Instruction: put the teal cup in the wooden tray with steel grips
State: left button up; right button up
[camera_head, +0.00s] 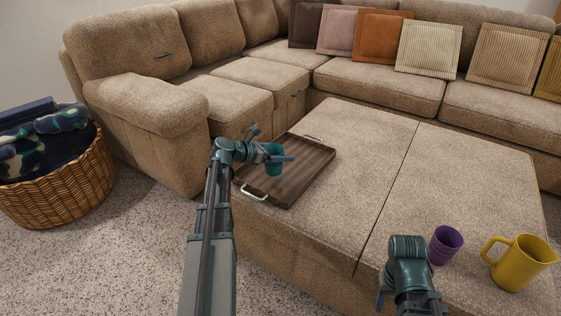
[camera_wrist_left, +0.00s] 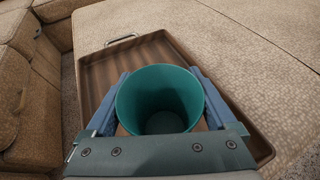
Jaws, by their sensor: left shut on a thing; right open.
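The teal cup (camera_head: 274,161) is held upright by my left gripper (camera_head: 274,157). In the left wrist view the cup (camera_wrist_left: 160,98) sits between the two blue fingers, its open mouth toward the camera. The wooden tray (camera_head: 307,170) lies on the beige ottoman, with a steel grip at its near end and another at its far end. The cup is over the tray; I cannot tell whether it touches the tray floor. The tray also shows behind the cup in the left wrist view (camera_wrist_left: 145,58). My right gripper (camera_head: 388,292) is open, low in the head view, and partly hidden by its own wrist.
A wicker basket (camera_head: 62,193) stands on the floor at left. A beige sofa with cushions runs behind. The ottoman's middle is clear.

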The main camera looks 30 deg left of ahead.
pick_arm(q)
jog(key=shift+f+b, duration=1.3)
jog(key=shift+f, duration=0.3)
jog(key=shift+f, duration=0.15)
jog(key=o, duration=1)
jog(key=shift+r, duration=0.3)
jog(key=p+v, duration=0.4)
jog(key=v, duration=0.8)
jog(key=shift+f+p, duration=0.15)
jog(key=shift+p, duration=0.15)
